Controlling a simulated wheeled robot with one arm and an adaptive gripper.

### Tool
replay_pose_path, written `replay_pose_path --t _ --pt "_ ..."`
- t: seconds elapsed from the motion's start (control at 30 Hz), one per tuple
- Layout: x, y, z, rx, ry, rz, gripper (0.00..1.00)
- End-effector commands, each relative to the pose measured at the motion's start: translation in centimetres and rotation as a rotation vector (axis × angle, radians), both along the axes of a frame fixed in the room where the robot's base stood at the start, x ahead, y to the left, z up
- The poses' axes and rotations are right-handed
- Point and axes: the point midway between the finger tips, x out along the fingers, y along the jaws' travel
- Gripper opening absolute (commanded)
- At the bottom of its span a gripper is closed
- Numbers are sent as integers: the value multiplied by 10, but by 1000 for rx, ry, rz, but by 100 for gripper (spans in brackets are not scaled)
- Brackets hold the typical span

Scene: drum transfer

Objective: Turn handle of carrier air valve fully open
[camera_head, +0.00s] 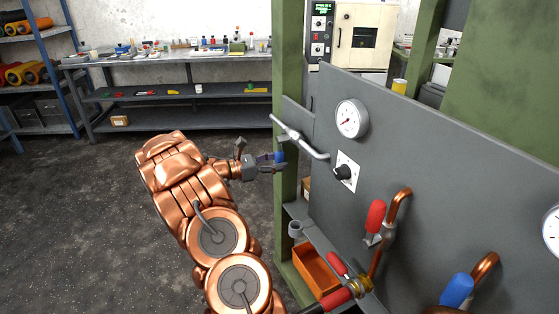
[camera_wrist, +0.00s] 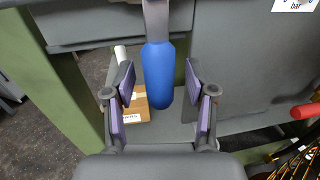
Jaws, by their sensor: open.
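A blue handle grip (camera_wrist: 158,75) on a grey metal lever hangs down between the two fingers of my gripper (camera_wrist: 158,92) in the wrist view. The fingers are open, one on each side, with gaps between their purple pads and the grip. In the head view my gripper (camera_head: 270,162) is at the left edge of the grey panel (camera_head: 430,160), below a silver pipe (camera_head: 300,138). A small blue part of the grip (camera_head: 280,156) shows there. No label naming the carrier air valve is readable.
The panel carries a gauge (camera_head: 351,118), a black knob (camera_head: 343,172), a red-handled valve (camera_head: 375,216) and another blue handle (camera_head: 457,290). A green post (camera_head: 288,60) stands close beside my gripper. An orange bin (camera_head: 316,271) sits below. Open floor lies left.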

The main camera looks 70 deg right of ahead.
Motion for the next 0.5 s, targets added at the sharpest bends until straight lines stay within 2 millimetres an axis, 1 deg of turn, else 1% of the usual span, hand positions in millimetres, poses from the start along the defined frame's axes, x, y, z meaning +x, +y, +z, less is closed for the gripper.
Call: replay_pose_path --t 0.13,0.4,0.43,0.5 --pt "-7 -6 0 1 1 0 56" --pt "-7 -6 0 0 0 0 56" --pt "-7 -6 0 0 0 0 54" --pt "-7 -6 0 1 1 0 46"
